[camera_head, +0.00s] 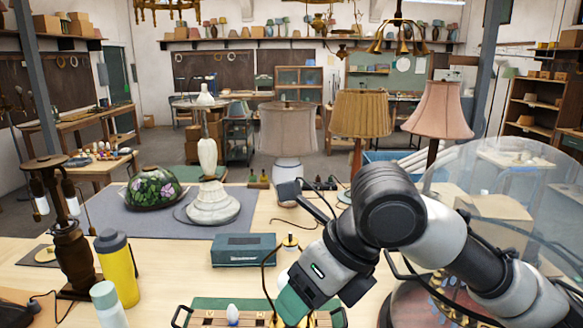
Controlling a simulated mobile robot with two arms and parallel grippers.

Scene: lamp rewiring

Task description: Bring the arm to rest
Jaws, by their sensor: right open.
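My right arm comes in from the right, bends above the bench and slopes down to the left. My right gripper (292,306) is at its lower end, over the green tray (210,303) at the front edge. The jaws are open, but the fingertips are hard to make out against the tray. I see nothing held between them. A white bulb (233,314) stands in the tray left of the gripper. My left gripper is not in view.
A teal box (243,250), a yellow bottle (118,268) and a dark lamp base (72,235) stand to the left. Shaded lamps (288,135) stand behind the arm. A clear dome (500,200) is close on the right. The grey mat (150,222) has some bare room.

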